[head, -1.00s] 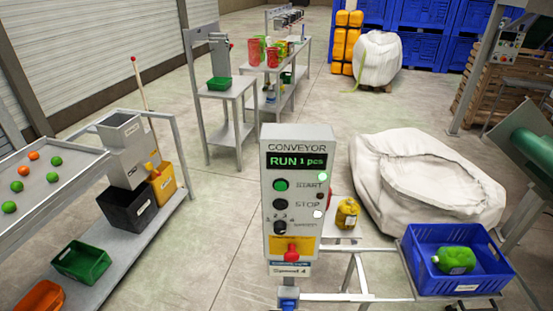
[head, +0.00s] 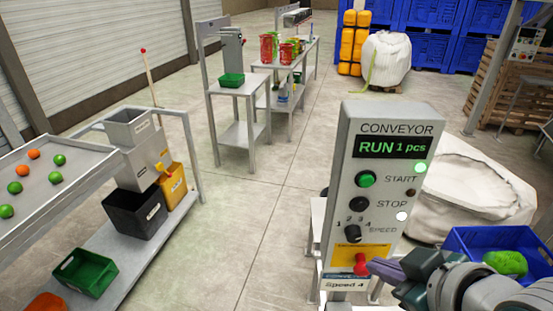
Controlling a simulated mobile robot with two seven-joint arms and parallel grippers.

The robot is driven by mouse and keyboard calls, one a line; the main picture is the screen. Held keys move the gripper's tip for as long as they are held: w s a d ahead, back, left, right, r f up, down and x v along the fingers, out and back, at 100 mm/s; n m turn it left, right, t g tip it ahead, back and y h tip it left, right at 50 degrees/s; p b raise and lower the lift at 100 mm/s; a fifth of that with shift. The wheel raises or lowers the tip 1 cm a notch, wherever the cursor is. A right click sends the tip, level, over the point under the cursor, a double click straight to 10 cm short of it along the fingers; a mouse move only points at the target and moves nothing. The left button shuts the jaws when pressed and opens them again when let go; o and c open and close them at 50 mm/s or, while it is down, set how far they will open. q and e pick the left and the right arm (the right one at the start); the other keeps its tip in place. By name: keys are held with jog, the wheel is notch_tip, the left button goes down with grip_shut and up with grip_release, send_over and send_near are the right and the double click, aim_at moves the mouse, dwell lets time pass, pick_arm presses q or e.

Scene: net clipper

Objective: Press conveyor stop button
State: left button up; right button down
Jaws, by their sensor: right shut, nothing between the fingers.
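The conveyor control box (head: 350,135) stands upright right of centre. Its display (head: 391,146) reads RUN 1 pcs. The black STOP button (head: 359,204) is on its front, below the green START button (head: 366,179), and is uncovered. A green lamp (head: 420,168) is lit beside START, and a pale round spot (head: 402,216) shows near STOP. My right gripper (head: 374,267) is shut and empty at the box's lower right, close to the red knob (head: 361,264); whether they touch is unclear. It is below and right of STOP. My left gripper is out of view.
A speed dial (head: 353,232) sits between STOP and the red knob. A blue crate (head: 470,240) with a green item is behind my right arm, and a white sack (head: 470,185) lies behind the box. A sorting table (head: 55,178) stands at left. Floor between is clear.

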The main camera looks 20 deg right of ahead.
aim_at(360, 206)
jog(key=shift+w+f, duration=0.1)
dwell(0.3)
jog(key=w+d+b, duration=0.2)
jog(key=w+b, duration=0.2)
jog(key=w, duration=0.4)
jog(key=shift+w+d, duration=0.2)
jog(key=shift+d, duration=0.2)
dwell(0.6)
dwell(1.0)
